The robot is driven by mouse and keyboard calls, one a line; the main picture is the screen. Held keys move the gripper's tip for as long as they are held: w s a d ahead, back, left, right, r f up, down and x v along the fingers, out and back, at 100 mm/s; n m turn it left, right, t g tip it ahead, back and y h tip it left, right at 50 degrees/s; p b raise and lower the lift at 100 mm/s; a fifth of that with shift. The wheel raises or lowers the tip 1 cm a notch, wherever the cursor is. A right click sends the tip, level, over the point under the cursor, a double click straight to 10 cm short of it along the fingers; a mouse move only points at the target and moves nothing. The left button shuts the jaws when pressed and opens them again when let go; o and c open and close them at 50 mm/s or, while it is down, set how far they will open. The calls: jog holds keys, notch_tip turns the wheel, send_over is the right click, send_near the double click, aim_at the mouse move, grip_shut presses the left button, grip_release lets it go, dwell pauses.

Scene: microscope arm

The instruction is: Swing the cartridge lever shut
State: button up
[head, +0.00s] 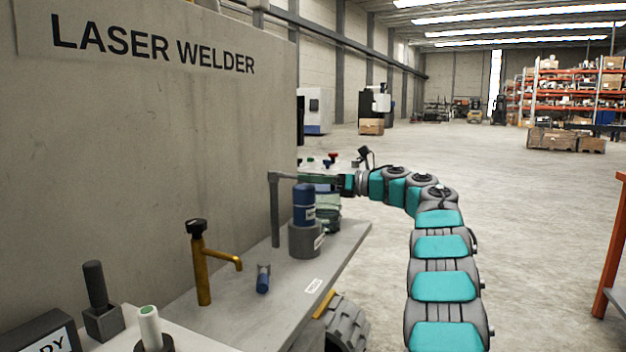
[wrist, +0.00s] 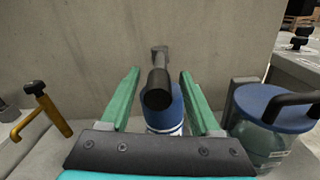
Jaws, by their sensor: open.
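A grey lever stands on the bench, with an upright post (head: 275,212) and an arm that reaches out at its top toward my gripper. In the wrist view the dark round end of the lever (wrist: 159,88) points at the camera, between my fingers. My gripper (wrist: 160,72) is open, with one green finger on each side of the lever end. I cannot tell whether either finger touches it.
A brass post with a spout-like handle (head: 203,265) and a small blue piece (head: 263,279) are on the bench (head: 240,312). A blue-lidded jar (wrist: 272,110) is close on the right in the wrist view. The laser welder wall (head: 150,150) rises behind the bench.

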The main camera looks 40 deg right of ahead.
jog(key=b+v, duration=0.1)
jog(key=v, duration=0.6)
jog(key=shift+s+d, duration=0.2)
jog(key=shift+s, duration=0.15)
jog(key=shift+s, duration=0.1)
dwell(0.4)
